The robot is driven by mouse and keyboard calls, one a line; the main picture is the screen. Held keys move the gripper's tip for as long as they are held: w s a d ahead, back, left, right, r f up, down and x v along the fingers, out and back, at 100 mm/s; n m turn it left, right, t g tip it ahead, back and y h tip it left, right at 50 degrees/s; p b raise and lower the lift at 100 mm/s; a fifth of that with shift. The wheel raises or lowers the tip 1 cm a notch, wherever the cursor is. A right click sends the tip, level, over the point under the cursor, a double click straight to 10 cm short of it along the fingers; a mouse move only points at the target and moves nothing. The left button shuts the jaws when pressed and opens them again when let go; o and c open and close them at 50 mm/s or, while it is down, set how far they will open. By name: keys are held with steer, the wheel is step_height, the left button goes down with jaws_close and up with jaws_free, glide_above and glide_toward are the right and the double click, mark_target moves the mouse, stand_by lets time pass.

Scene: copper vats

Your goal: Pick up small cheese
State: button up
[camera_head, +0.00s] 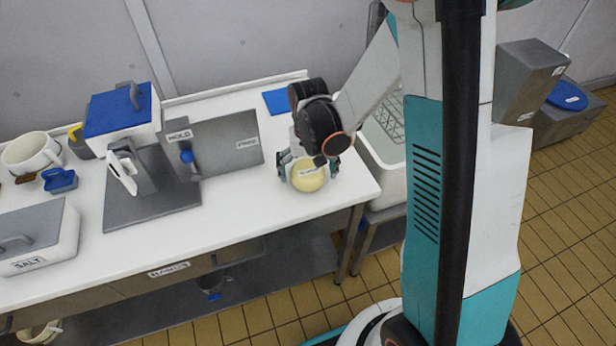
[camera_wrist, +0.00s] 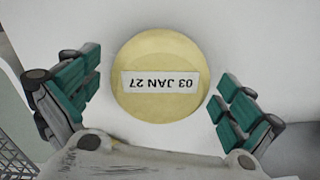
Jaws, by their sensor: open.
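The small cheese (camera_head: 309,178) is a pale yellow round piece on the white table (camera_head: 240,215), near its right end. In the wrist view the cheese (camera_wrist: 160,50) shows from above with a white label reading "03 JAN 27", upside down. My gripper (camera_head: 308,168) is over the cheese, with its fingers on either side. In the wrist view my gripper (camera_wrist: 155,97) is open, with a teal-padded finger left and right of the cheese. Gaps show between both fingers and the cheese there.
A press marked "MOLD" (camera_head: 150,190) and a grey "SALT" box (camera_head: 40,235) stand to the left. A blue square (camera_head: 278,101) lies behind my gripper. A white basin (camera_head: 385,165) adjoins the table's right end. The table front is clear.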

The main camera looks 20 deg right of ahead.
steer(key=shift+r, duration=0.1)
steer(key=shift+c, duration=0.4)
steer(key=c, duration=1.4)
